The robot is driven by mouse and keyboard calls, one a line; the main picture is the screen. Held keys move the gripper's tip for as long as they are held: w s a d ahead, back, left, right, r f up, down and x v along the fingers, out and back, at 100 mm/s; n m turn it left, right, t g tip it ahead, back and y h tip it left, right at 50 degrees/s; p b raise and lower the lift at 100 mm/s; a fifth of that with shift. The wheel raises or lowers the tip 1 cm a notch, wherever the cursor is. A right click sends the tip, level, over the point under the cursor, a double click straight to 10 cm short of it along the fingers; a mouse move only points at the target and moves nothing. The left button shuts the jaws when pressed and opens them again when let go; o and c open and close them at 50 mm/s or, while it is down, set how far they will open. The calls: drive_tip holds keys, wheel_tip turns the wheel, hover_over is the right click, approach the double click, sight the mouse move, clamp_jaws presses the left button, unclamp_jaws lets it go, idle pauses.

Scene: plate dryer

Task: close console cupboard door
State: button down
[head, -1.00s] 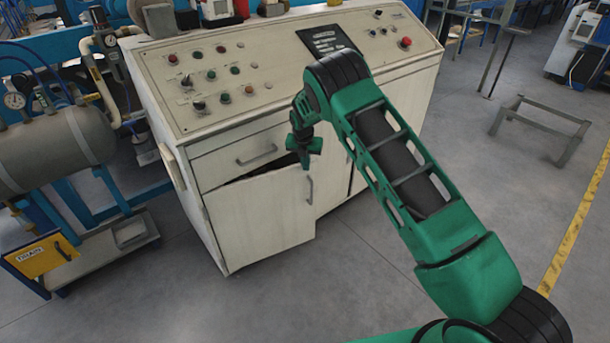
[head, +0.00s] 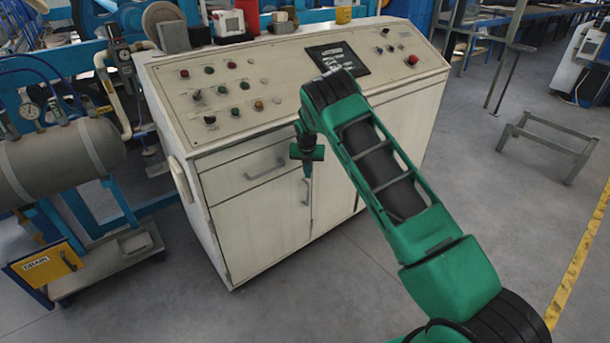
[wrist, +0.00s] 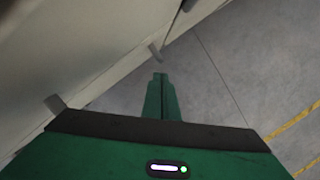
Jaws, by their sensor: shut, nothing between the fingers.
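The console cupboard door (head: 258,232) is the cream left door below a drawer. It looks flush, or nearly flush, with the console front, and no dark gap shows along its top edge. Its grey bar handle (head: 306,191) is near its right edge. My gripper (head: 308,172) is shut and empty, pointing down in front of the upper right part of the door, close to the handle. I cannot tell if it touches the door. In the wrist view the shut fingers (wrist: 160,82) point along the cream front, with the floor beyond.
The console (head: 220,133) has a sloped panel of buttons and knobs. A drawer (head: 243,170) with a handle is above the door. A grey tank (head: 65,155) and a yellow drain box (head: 45,262) stand at the left. The floor (head: 330,290) in front is clear.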

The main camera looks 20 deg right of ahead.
drive_tip(key=s+d+r+m, duration=0.45)
drive_tip(key=s+r, duration=0.25)
drive_tip(key=r, duration=0.3)
drive_tip(key=s+d+r+m, duration=0.4)
drive_tip(key=s+d+r, duration=0.2)
drive_tip(key=s+r, duration=0.3)
drive_tip(key=s+d+r+m+g, duration=0.1)
drive_tip(key=s+d+r+m, duration=0.2)
drive_tip(key=s+r+m, duration=0.3)
drive_tip(key=s+d+r+m, duration=0.3)
drive_tip(key=s+r+m, duration=0.15)
drive_tip(key=s, duration=0.35)
drive_tip(key=s+a+m, duration=0.1)
drive_tip(key=s+m, duration=0.8)
drive_tip(key=s, duration=0.8)
drive_tip(key=s+a+r+m+g+y, duration=0.1)
drive_tip(key=s+m, duration=0.9)
drive_tip(key=s, duration=0.8)
drive_tip(key=shift+r+g, duration=0.3)
